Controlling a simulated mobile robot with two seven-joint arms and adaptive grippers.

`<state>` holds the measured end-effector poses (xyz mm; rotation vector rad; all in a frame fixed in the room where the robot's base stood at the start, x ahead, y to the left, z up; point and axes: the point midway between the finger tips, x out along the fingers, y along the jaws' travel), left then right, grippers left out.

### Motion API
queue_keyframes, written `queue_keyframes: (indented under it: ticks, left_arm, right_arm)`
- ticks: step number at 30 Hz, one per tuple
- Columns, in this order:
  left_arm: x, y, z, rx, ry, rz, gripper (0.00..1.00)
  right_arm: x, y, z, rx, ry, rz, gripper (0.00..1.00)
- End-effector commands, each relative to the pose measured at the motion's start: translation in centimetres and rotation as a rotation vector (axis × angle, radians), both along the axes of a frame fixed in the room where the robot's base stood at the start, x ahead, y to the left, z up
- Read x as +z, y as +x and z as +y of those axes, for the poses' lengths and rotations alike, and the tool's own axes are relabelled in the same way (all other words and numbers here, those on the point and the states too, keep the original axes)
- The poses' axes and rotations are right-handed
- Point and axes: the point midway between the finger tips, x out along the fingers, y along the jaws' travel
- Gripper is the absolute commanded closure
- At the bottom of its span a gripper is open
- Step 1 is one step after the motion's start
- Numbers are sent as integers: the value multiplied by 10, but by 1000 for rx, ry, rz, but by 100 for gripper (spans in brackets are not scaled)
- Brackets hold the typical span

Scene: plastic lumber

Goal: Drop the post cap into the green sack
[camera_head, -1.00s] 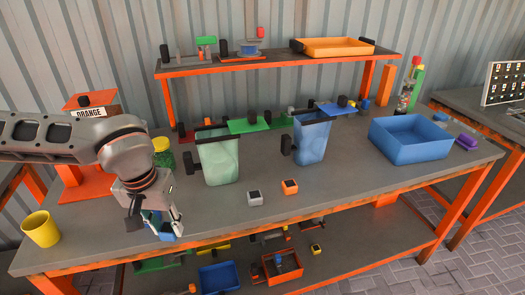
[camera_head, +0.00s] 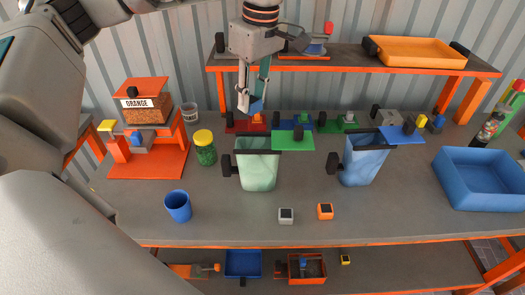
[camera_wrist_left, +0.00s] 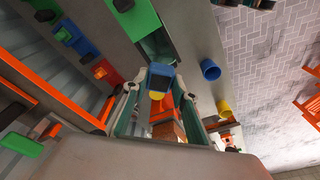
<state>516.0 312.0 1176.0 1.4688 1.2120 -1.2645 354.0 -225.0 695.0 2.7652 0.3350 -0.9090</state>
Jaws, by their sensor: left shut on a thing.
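The post cap is a small blue block (camera_head: 257,107) with a dark face, between the fingertips of my left gripper (camera_head: 252,104). The left gripper is shut on it and points down, held above the table. The cap also shows in the left wrist view (camera_wrist_left: 161,77), between the two fingers. The green sack (camera_head: 257,170) is pale and translucent, with a dark rim, standing open on the table. In the head view the cap appears above the sack's rim, slightly behind it; the exact depth is unclear. My right gripper is not in view.
A blue sack (camera_head: 364,165) stands to the right, and a blue bin (camera_head: 480,178) beyond it. A green plate (camera_head: 293,140) sits beside the green sack's rim. A shelf (camera_head: 350,67) spans the back.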

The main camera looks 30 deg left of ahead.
Motion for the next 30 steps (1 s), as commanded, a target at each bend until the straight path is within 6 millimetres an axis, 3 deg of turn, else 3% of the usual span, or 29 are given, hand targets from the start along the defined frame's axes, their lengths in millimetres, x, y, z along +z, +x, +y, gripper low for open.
queue_keyframes:
  ticks: [15,27,28,30]
  left_arm:
    - [-52,-1,0,-4,0,2,93]
    - [-58,0,0,-4,0,1,93]
    - [-58,0,0,-3,0,0,70]
    - [-58,0,0,-4,0,1,53]
  right_arm:
    - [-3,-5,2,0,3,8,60]
    - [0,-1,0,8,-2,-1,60]
    - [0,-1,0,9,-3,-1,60]
    - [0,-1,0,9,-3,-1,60]
